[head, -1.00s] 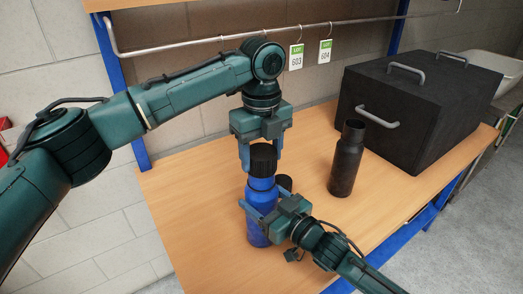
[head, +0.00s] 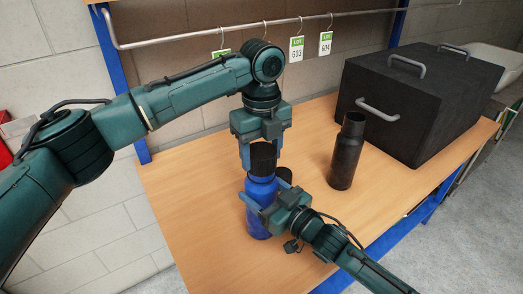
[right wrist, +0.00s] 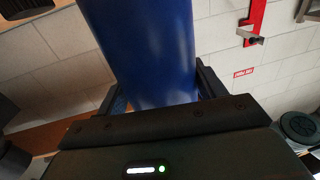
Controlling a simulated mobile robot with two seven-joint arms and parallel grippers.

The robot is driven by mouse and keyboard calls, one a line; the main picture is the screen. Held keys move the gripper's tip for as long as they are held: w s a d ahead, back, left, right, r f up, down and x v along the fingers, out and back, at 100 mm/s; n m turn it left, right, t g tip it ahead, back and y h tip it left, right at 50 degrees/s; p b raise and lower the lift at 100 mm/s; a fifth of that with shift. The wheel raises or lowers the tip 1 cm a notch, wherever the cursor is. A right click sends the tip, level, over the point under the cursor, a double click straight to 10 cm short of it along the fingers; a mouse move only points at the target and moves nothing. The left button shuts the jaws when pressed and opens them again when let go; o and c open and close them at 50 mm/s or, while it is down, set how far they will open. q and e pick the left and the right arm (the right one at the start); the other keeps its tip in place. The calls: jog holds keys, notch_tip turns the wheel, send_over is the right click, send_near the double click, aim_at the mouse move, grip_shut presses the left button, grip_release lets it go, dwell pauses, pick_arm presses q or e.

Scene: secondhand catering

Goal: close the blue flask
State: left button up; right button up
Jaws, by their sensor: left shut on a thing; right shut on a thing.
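The blue flask (head: 262,190) stands upright near the table's front left edge. My right gripper (head: 256,206) is shut around its body from the front right. In the right wrist view the blue body (right wrist: 150,50) fills the space between the fingers. My left gripper (head: 262,155) points straight down above the flask and is shut on a black cap (head: 263,160). The cap is at the flask's top, in line with it. I cannot tell whether the cap touches the neck or is threaded on.
Another dark cap (head: 284,173) is just behind the blue flask, partly hidden. A dark flask (head: 346,155) without a cap stands to the right. A large black box (head: 420,105) with handles fills the table's back right. The wooden table (head: 190,195) is clear at left.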

pick_arm(q)
jog(key=shift+f, duration=0.55)
pick_arm(e)
jog(key=c, duration=0.5)
pick_arm(q)
jog(key=m, duration=0.3)
jog(key=shift+m, duration=0.4)
jog(key=m, duration=1.3)
jog(key=o, duration=1)
